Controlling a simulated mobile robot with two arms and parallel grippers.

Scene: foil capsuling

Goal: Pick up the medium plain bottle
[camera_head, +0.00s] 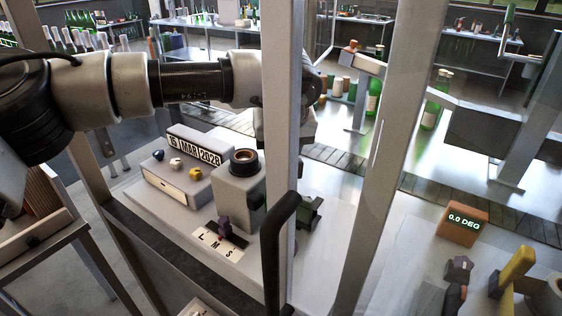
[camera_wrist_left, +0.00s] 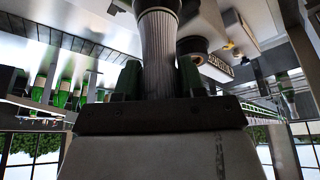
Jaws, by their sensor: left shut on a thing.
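In the left wrist view, my left gripper (camera_wrist_left: 158,80) is shut on a ribbed grey cylinder (camera_wrist_left: 158,50), with a dark green finger on each side of it. I cannot tell from this view whether the cylinder is part of the medium plain bottle. In the head view my left arm reaches in from the left, and its wrist (camera_head: 275,125) points down behind a metal post. The post hides most of the gripper and what it holds. My right gripper is not in view.
A grey device with a round black top (camera_head: 243,160) stands beside a date block (camera_head: 194,146) and a drawer box (camera_head: 180,182). A metal post (camera_head: 281,150) with a black handle (camera_head: 285,240) crosses in front. Green bottles (camera_head: 434,105) stand behind. An orange display box (camera_head: 462,220) reads 0.0 DEG.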

